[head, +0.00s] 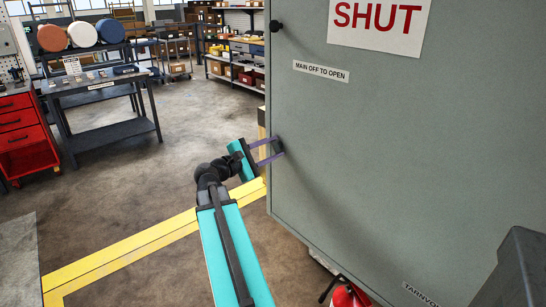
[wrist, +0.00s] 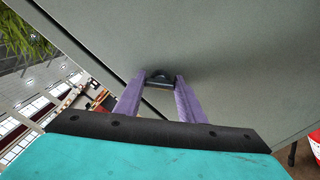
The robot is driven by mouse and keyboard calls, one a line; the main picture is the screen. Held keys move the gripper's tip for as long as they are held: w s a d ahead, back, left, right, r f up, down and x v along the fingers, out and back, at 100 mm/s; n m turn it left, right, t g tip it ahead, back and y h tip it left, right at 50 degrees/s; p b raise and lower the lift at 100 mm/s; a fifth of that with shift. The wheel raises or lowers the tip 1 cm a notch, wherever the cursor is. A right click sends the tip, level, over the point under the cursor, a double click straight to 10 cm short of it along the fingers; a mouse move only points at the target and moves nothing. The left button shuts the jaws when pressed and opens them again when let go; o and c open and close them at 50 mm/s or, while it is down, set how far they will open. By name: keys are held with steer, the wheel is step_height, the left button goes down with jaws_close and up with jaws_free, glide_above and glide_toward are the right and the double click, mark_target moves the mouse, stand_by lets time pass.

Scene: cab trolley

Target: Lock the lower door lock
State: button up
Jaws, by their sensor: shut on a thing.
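The grey cabinet door (head: 380,150) fills the right side of the head view, and its underside-angled face fills much of the wrist view (wrist: 230,45). The lower door lock is a small black piece (wrist: 160,74) near the door's left edge. My gripper (head: 272,151) reaches it from the left with two purple fingers. In the wrist view my gripper (wrist: 160,82) is shut on the lower lock, one finger on each side. The fingers hide part of the lock, and I cannot tell its turn angle. The upper lock (head: 275,26) is a black knob near the same edge.
A red fire extinguisher (head: 350,294) stands below the door. A yellow floor line (head: 140,245) runs under my arm. A workbench (head: 100,85) and a red drawer cabinet (head: 25,135) stand at the left. The floor between is clear.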

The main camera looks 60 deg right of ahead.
steer(key=m+b, duration=0.5)
steer(key=shift+s+f, duration=0.15)
steer(key=shift+f, duration=0.25)
steer(key=shift+r+m+b, duration=0.15)
steer(key=shift+m+b, duration=1.05)
steer(key=shift+m, duration=0.2)
steer(key=o, duration=1)
steer(key=shift+r, duration=0.1)
steer(key=shift+o, duration=0.2)
steer(key=shift+w+a, duration=0.25)
steer(key=shift+a, duration=0.25)
steer(key=v, duration=1.2)
steer(key=shift+a, duration=0.35)
